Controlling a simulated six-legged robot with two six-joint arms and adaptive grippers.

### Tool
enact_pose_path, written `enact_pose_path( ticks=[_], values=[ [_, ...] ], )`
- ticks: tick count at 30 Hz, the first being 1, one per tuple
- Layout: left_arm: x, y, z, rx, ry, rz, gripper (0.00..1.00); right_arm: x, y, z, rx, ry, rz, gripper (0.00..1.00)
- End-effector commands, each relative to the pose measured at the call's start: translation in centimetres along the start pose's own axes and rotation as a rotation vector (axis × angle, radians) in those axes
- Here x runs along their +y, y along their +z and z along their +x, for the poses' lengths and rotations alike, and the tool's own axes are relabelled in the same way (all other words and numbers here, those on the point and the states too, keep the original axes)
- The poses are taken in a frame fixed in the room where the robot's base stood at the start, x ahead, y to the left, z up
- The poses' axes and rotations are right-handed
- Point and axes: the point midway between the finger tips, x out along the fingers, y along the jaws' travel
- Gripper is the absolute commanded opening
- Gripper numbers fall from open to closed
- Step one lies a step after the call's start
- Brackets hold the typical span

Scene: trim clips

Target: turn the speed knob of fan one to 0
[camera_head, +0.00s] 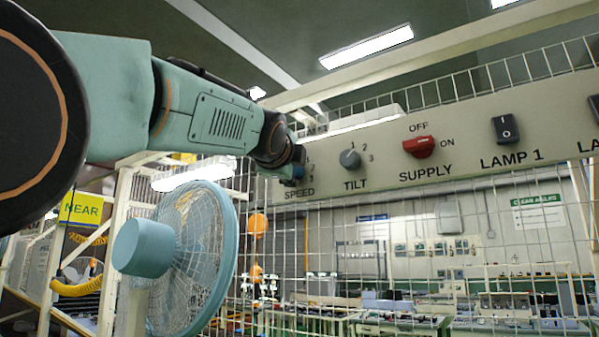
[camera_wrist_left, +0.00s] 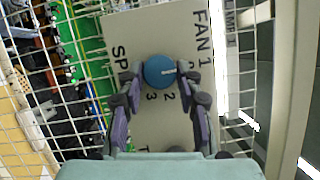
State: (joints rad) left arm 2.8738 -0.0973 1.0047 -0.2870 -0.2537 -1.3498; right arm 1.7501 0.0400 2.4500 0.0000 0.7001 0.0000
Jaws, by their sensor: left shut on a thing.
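The blue speed knob (camera_wrist_left: 159,71) sits on the pale panel under the FAN 1 label in the left wrist view. Its white pointer mark points right there, toward the FAN 1 lettering. Figures 2 and 3 show beside the knob; other figures are partly covered by a finger. My left gripper (camera_wrist_left: 160,88) has one finger on each side of the knob and is shut on it. In the head view my left gripper (camera_head: 292,170) is at the panel's left end, above SPEED, covering most of the knob. My right gripper is out of view.
The panel (camera_head: 460,165) also carries a grey TILT knob (camera_head: 350,159), a red SUPPLY switch (camera_head: 419,147) and a black LAMP 1 switch (camera_head: 505,129) to the right. A blue fan (camera_head: 190,258) stands below my left arm. Wire mesh (camera_head: 330,230) surrounds the panel.

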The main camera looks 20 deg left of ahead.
Motion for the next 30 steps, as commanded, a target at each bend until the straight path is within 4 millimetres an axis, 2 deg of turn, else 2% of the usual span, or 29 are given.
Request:
enact_pose_path(
  ticks=[2,3,10,25,30],
  values=[
    [-0.35,0.12,-0.11,0.000,-0.008,-0.002,0.03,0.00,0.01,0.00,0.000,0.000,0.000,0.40],
    [-0.35,0.13,-0.11,0.000,-0.008,-0.001,0.37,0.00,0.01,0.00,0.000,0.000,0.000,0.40],
    [-0.18,0.08,-0.05,0.000,-0.005,-0.001,0.57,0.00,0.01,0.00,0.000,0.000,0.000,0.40],
    [-0.01,0.01,0.00,0.000,-0.002,0.002,0.58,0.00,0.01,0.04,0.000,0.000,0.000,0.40],
    [0.25,-0.01,0.00,0.001,-0.021,0.044,0.58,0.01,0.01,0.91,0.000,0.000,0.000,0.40]
  ],
)
